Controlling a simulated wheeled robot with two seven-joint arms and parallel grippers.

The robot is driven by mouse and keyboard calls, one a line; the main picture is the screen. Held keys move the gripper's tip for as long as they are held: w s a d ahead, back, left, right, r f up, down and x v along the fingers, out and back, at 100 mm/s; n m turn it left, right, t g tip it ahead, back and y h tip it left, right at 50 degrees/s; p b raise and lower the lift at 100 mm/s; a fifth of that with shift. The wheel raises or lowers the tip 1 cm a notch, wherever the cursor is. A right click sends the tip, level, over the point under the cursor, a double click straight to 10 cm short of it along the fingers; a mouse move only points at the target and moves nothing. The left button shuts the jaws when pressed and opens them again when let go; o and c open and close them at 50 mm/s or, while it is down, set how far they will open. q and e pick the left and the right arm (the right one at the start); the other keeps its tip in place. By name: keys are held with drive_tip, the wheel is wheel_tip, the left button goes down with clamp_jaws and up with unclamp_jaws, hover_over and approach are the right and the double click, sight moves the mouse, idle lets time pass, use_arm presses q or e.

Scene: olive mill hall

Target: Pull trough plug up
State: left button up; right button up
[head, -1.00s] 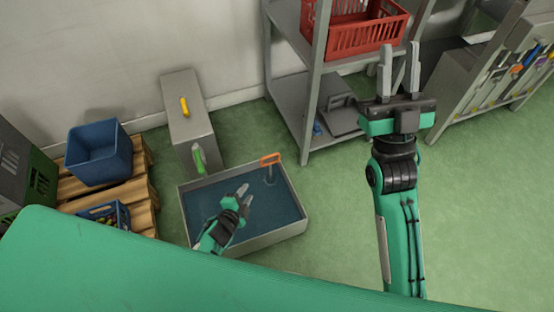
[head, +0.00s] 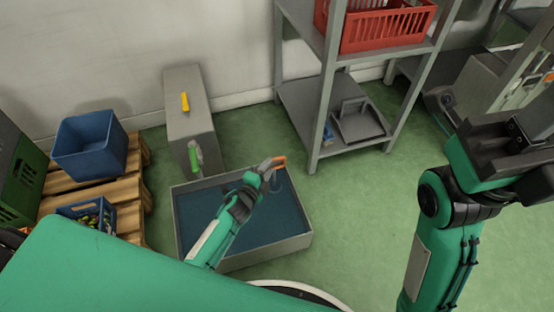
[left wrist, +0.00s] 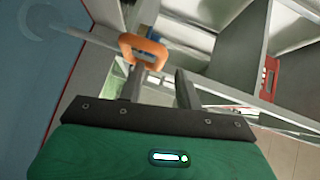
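The trough plug has an orange loop handle (head: 279,162) on a thin rod that runs down into the water at the trough's far right corner. The grey trough (head: 268,252) holds dark blue water. My left gripper (head: 267,169) is over the water with its fingertips at the handle. In the left wrist view the orange handle (left wrist: 144,50) lies just beyond the left fingertip, and the two fingers (left wrist: 160,77) stand apart with nothing clamped between them. My right gripper (head: 508,140) is large at the right edge, away from the trough; its fingers are unclear.
Blue crates (head: 91,150) sit on a wooden pallet (head: 132,190) at left. A shelf rack (head: 328,95) with a red basket (head: 392,25) stands behind right. Green floor is clear right of the trough.

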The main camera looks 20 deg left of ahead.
use_arm(q)
drive_tip(key=b+x, duration=0.2)
drive_tip(key=x, duration=0.5)
clamp_jaws()
